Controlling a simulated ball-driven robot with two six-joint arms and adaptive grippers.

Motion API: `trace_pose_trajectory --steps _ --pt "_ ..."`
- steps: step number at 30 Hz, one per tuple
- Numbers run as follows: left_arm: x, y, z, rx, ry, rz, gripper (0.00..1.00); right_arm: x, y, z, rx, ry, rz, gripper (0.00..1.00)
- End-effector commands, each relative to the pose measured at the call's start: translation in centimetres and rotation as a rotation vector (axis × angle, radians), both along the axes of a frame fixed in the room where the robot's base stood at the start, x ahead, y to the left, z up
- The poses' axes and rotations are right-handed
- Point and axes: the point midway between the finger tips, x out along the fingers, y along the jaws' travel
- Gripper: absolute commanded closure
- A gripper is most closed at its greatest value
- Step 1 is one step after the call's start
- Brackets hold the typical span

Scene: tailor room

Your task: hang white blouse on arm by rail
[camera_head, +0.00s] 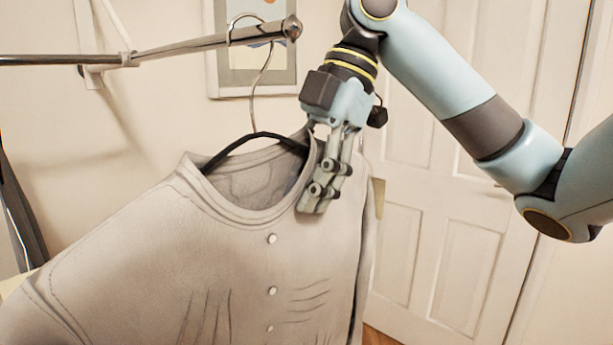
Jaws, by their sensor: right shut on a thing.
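The white blouse (225,250), greyish-white with buttons down the front, fills the lower left of the head view. It is on a black hanger (235,147) with a metal hook (262,75). The hook curls over the rail arm (190,45) close to its end knob. I cannot tell whether the hook rests on the arm. My right gripper (312,207) points down and is shut on the blouse at its shoulder, right of the collar. My left gripper is not in view.
The rail arm is held by a white wall bracket (92,77). A framed picture (253,60) hangs on the wall behind the hook. A white panelled door (450,235) stands at the right. Dark cloth (22,215) shows at the left edge.

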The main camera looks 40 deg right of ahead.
Motion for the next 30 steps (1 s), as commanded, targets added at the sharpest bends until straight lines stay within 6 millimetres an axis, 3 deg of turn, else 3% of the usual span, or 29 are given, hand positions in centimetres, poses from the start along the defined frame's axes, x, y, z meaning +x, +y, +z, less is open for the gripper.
trace_pose_trajectory --steps 10,11,17,26,30 --pt "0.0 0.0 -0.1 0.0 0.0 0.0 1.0 0.0 0.0 -0.1 0.0 -0.001 0.0 1.0" --pt "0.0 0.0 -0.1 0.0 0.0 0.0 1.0 0.0 0.0 -0.1 0.0 -0.001 0.001 0.66" --pt "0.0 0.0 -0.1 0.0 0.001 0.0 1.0 0.0 0.0 -0.1 0.0 -0.001 0.001 0.41" --pt "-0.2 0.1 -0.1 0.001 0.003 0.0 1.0 0.0 -0.2 0.1 -0.002 -0.001 -0.001 0.41" --pt "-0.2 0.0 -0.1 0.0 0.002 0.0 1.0 -0.1 -0.9 1.7 -0.005 -0.005 -0.001 0.41"
